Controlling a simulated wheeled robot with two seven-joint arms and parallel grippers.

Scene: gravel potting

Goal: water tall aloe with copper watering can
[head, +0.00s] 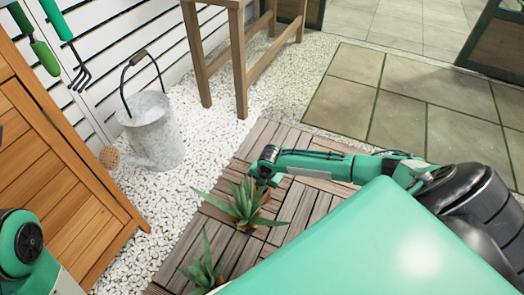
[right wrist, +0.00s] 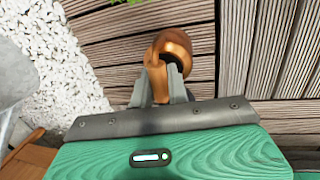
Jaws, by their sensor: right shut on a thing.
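My right gripper (right wrist: 165,82) is shut on a rounded copper part, which I take to be the copper watering can (right wrist: 174,42). Most of the can is hidden or out of frame, and I cannot make out its spout. In the head view my right arm reaches in from the right and ends just above a spiky green aloe (head: 246,205) in a terracotta pot. A second aloe (head: 203,270) stands nearer, at the bottom edge; I cannot tell which is the tall one. Leaf tips show at the top of the right wrist view. My left gripper is out of view.
A galvanized watering can (head: 157,130) stands on white gravel (head: 225,130) at the left. A wooden cabinet (head: 60,170) is at far left, with green-handled tools (head: 68,45) hung above. A wooden table (head: 238,50) stands behind. Wooden deck tiles (head: 290,215) lie under the aloes.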

